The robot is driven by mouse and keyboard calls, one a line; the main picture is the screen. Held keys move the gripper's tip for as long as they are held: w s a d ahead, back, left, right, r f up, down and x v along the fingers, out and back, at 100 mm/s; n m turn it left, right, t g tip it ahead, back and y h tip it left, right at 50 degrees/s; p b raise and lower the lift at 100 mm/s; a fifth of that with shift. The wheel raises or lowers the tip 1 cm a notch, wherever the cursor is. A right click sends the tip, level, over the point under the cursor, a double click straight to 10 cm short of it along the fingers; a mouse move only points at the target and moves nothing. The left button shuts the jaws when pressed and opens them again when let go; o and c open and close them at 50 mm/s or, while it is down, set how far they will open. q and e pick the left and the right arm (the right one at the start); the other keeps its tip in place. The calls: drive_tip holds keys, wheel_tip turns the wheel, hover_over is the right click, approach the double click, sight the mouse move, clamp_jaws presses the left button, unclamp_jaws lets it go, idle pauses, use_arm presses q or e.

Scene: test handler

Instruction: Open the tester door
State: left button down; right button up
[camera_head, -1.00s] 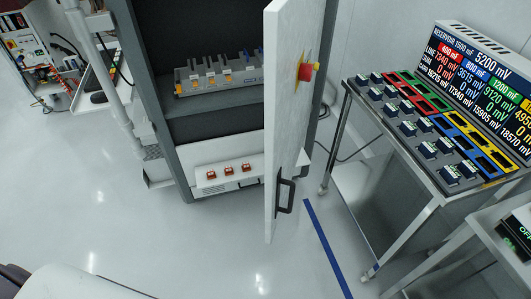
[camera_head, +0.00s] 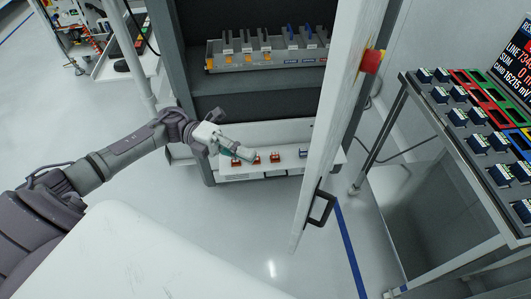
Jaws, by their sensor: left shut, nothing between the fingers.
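The tester door (camera_head: 338,110) is a white panel seen nearly edge-on, standing well open to the right of the tester cabinet (camera_head: 197,95). Its black handle (camera_head: 322,208) is low on the right face, and a red knob (camera_head: 372,62) on a yellow plate sits higher up. My left gripper (camera_head: 248,153) is shut and empty. It is in front of the cabinet's lower white shelf, left of the door and apart from the door and handle. My right gripper is not in view.
Inside the cabinet is a grey fixture (camera_head: 270,58) with several orange and blue clips. Small red parts (camera_head: 275,158) lie on the white shelf (camera_head: 290,135). A metal table (camera_head: 425,110) with coloured trays stands at the right. The floor before the door is clear.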

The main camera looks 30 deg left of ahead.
use_arm(q)
drive_tip(key=d+p, duration=0.4)
drive_tip(key=d, duration=0.8)
drive_tip(key=shift+w+d, duration=0.15)
drive_tip(key=shift+d, duration=0.1)
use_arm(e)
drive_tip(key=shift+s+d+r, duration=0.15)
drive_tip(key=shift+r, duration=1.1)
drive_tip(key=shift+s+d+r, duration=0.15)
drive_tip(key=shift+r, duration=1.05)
